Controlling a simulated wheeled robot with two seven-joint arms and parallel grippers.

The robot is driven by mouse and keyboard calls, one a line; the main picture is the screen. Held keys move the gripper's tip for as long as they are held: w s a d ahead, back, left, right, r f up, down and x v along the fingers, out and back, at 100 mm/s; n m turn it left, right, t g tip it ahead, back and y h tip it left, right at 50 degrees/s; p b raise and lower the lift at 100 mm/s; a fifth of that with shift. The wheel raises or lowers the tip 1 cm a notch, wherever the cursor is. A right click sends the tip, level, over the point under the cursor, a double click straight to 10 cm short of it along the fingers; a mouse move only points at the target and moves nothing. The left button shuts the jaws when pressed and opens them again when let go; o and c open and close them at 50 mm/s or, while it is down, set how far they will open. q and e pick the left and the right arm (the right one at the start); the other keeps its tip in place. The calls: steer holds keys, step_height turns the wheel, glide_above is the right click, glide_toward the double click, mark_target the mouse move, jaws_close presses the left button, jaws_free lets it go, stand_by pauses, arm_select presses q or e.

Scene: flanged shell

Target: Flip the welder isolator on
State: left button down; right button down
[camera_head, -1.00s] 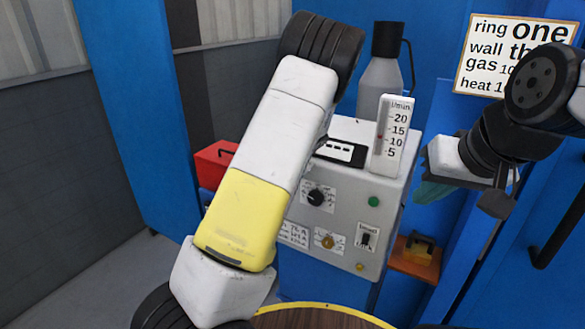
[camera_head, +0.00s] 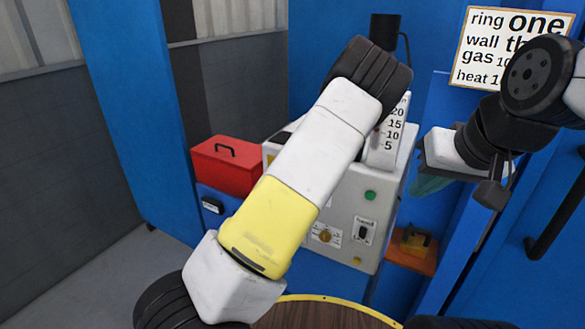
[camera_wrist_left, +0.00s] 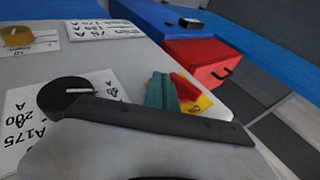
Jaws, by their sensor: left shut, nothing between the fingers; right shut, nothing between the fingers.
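The grey welder (camera_head: 345,195) stands on a blue cabinet, partly hidden behind my left arm. A red handle on a yellow plate, which looks like the isolator (camera_wrist_left: 188,90), shows near the edge of the panel in the left wrist view. The teal fingertips of my left gripper (camera_wrist_left: 160,91) are shut and empty, just beside the red handle in that view; I cannot tell whether they touch. In the head view my left gripper is hidden behind its arm. A black toggle switch (camera_head: 363,232) sits low on the panel. My right gripper (camera_head: 428,186) is shut and empty, right of the welder.
A black dial (camera_wrist_left: 70,94) lies close to my left gripper. A red box (camera_head: 226,165) stands left of the welder. An orange shelf (camera_head: 411,256) is at right. A round wooden top (camera_head: 325,314) is in front.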

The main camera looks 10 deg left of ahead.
arm_select(q)
steer(key=shift+a+r, duration=0.1)
steer(key=shift+w+a+r, duration=0.3)
steer(key=shift+a, duration=0.35)
